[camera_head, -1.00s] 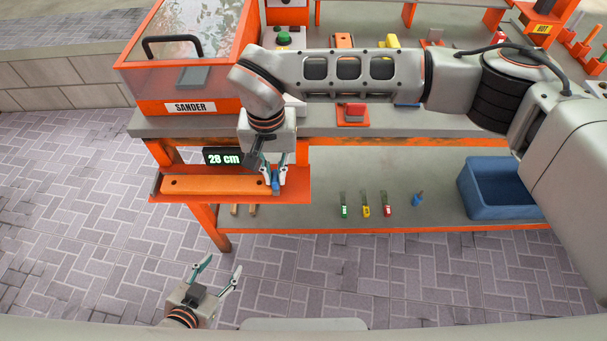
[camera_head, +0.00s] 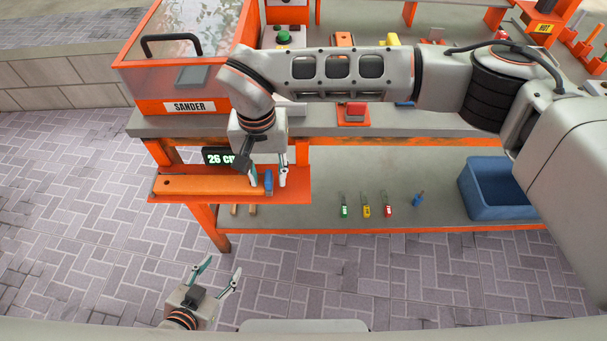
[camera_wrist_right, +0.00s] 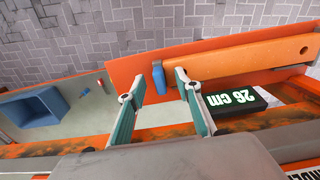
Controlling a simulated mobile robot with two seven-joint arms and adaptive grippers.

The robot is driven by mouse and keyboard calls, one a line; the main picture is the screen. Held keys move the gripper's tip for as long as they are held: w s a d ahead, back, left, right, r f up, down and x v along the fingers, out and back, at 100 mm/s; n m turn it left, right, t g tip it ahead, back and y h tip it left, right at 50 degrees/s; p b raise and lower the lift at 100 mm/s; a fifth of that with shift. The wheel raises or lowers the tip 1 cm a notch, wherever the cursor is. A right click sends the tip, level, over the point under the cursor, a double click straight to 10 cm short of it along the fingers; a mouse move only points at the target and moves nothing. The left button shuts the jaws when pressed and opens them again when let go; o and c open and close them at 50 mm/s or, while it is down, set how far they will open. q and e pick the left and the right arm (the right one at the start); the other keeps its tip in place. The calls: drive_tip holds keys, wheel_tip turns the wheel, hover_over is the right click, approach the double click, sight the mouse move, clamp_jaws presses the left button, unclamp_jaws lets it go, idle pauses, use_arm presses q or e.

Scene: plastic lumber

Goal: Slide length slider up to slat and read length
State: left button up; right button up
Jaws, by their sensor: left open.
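The blue length slider (camera_head: 268,183) stands on the orange measuring tray (camera_head: 298,190), by the right end of the orange slat (camera_head: 205,185). In the right wrist view the slider (camera_wrist_right: 158,78) is at the slat's (camera_wrist_right: 235,62) near end; I cannot tell if they touch. My right gripper (camera_head: 268,176) is open, with one finger on each side of the slider. The length display (camera_head: 214,157) is partly covered by that gripper; in the wrist view it reads 26 cm (camera_wrist_right: 235,97). My left gripper (camera_head: 224,263) is open and empty above the floor at the bottom.
The sander (camera_head: 190,75) stands on the workbench behind the tray. The lower shelf holds green, yellow and red tagged items (camera_head: 366,210), a small blue piece (camera_head: 418,199) and a blue bin (camera_head: 490,205). Paved floor (camera_head: 340,280) is free in front.

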drive_tip(key=shift+w+r, duration=0.1)
drive_tip(key=shift+r, duration=0.55)
wheel_tip(320, 180, up, 2)
drive_tip(key=shift+r+p, duration=0.2)
drive_tip(key=shift+p, duration=0.6)
drive_tip(key=shift+r+p, duration=0.65)
drive_tip(key=shift+r, duration=1.1)
use_arm(q)
drive_tip(key=shift+t, duration=0.3)
drive_tip(key=r, duration=0.1)
drive_tip(key=w+r, duration=0.1)
drive_tip(key=r, duration=0.1)
drive_tip(key=w+r, duration=0.1)
drive_tip(key=r, duration=0.1)
drive_tip(key=shift+w, duration=0.1)
drive_tip(key=shift+s, duration=0.2)
